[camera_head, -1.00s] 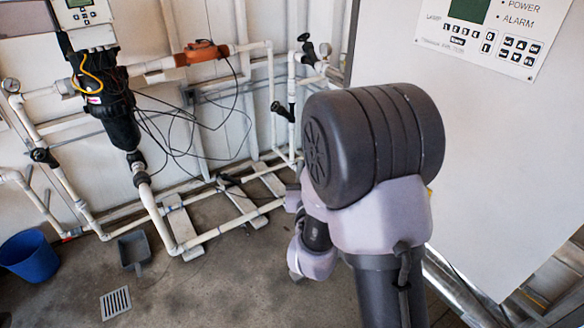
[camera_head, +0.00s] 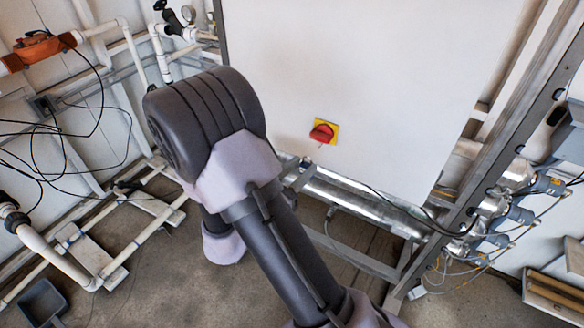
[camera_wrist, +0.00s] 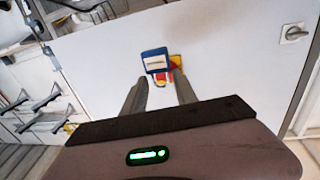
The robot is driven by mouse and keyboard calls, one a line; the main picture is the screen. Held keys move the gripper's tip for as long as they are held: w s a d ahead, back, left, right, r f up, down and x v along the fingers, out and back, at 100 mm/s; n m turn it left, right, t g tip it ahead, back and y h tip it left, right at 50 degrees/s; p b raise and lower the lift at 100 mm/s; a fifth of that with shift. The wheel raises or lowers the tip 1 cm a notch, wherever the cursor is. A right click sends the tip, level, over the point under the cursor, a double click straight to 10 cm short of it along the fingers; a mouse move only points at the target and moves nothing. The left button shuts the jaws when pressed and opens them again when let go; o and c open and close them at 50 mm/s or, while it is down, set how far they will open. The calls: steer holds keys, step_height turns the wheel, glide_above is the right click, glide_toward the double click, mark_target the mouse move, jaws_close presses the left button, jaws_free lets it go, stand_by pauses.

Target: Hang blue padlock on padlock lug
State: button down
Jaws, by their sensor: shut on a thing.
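The blue padlock (camera_wrist: 154,57) has a pale label and shows at the tips of my gripper (camera_wrist: 160,78) in the wrist view. My gripper is shut on it. Behind the padlock, partly covered by it, is the red and yellow switch (camera_wrist: 175,62) on the white cabinet. In the head view the same switch, with a red handle (camera_head: 321,133) on a yellow plate (camera_head: 333,127), sits low on the cabinet front. The padlock lug cannot be made out. My gripper and the padlock are hidden in the head view.
The white cabinet front (camera_head: 400,70) is flat and mostly bare around the switch. A metal key-type latch (camera_wrist: 293,33) sits at its right in the wrist view. Silver tubes (camera_head: 350,196) run below the cabinet. White pipes (camera_head: 140,235) and black cables stand at the left.

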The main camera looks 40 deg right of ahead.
steer(key=x, duration=0.2)
steer(key=f+x, duration=0.1)
steer(key=x, duration=0.2)
steer(key=w+x, duration=0.1)
steer(key=x, duration=0.2)
steer(key=shift+w+a+f, duration=0.1)
steer(key=shift+f, duration=0.1)
stand_by(0.3)
stand_by(0.4)
steer(key=c, duration=0.9)
jaws_free()
